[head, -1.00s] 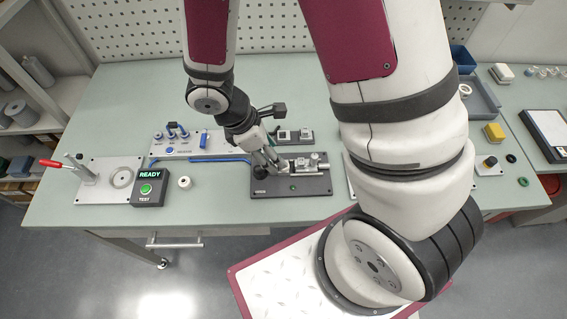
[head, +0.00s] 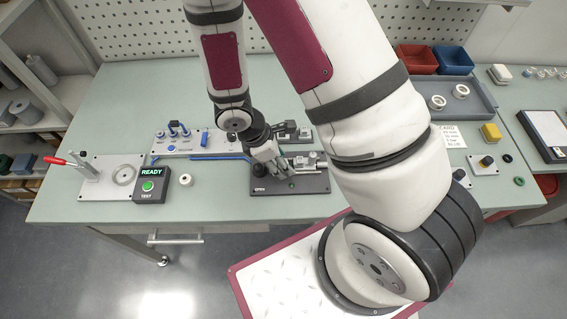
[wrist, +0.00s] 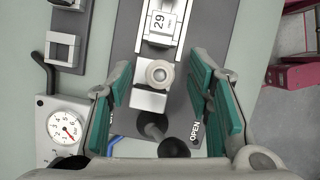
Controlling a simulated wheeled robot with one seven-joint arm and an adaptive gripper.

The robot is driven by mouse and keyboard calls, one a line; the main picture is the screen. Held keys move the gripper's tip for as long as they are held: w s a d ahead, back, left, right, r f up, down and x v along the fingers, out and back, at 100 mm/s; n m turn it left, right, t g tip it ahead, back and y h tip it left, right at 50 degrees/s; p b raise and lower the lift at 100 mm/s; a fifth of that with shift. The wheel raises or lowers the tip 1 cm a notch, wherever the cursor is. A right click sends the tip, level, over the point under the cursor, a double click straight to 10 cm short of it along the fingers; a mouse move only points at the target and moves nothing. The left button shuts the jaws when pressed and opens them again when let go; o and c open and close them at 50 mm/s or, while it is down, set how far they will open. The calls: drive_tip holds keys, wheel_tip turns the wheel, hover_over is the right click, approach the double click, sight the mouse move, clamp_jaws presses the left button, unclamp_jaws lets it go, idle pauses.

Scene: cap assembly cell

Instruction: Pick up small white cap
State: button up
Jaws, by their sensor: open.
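A small round white cap-like piece with a central recess (wrist: 158,73) sits on a pale block of the dark-based clamp fixture (head: 262,185) in the wrist view. I cannot tell if it is loose or part of the fixture. My gripper (wrist: 162,68) is open, its green-padded fingers on either side of this piece and apart from it. In the head view my gripper (head: 280,168) is over the fixture and hides its middle. Another small white ring (head: 186,180) lies on the table right of the READY box (head: 152,186).
The fixture has a black ball-ended lever (wrist: 174,148) and a block marked 29 (wrist: 160,20). A dial gauge (wrist: 66,126) stands at its left.

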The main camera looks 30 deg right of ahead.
drive_tip(key=c, duration=0.7)
drive_tip(key=shift+c, duration=0.2)
drive_tip(key=shift+r, duration=0.2)
